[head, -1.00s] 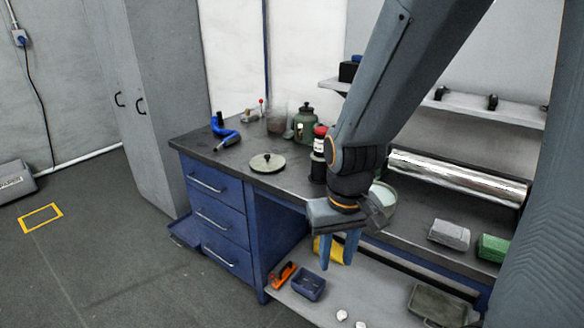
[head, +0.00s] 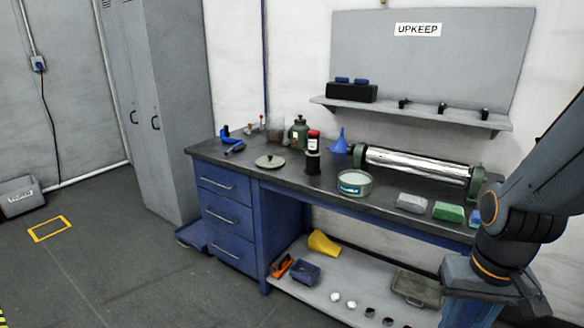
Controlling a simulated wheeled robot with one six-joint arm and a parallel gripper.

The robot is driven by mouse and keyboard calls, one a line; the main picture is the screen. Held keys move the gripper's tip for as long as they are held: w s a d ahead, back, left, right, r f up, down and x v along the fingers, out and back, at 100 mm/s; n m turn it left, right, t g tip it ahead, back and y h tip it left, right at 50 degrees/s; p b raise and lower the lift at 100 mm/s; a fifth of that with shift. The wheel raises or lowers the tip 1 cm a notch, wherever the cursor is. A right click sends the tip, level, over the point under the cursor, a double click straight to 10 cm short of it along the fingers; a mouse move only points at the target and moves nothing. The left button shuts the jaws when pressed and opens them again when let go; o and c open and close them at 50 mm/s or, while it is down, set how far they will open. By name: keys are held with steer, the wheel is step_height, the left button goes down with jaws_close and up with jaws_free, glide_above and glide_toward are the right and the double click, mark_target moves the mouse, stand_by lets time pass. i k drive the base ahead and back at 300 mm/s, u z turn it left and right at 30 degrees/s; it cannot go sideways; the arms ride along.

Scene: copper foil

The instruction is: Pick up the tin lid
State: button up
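The tin lid (head: 270,161) is a flat, round, grey-green disc with a small dark knob. It lies on the dark top of the workbench (head: 222,153), towards the left end above the blue drawers. An open round tin (head: 355,183) with a pale inside and a teal label stands further right near the front edge. My gripper (head: 492,283) is at the lower right, far from the lid and in front of the bench's right end. Its fingers are not clearly visible, so I cannot tell whether it is open or shut.
Behind the lid stand a green bottle (head: 298,132) and a dark red-topped canister (head: 313,148). A blue clamp-like tool (head: 232,142) lies to its left. A foil roll (head: 415,165) on a stand lies to the right.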

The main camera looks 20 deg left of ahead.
mark_target(270, 162)
steer(key=u, duration=0.65)
steer(key=i, duration=0.55)
steer(key=u, duration=1.3)
steer(key=i, duration=1.8)
steer(key=z, duration=1.1)
steer(key=i, duration=0.75)
steer(key=z, duration=0.85)
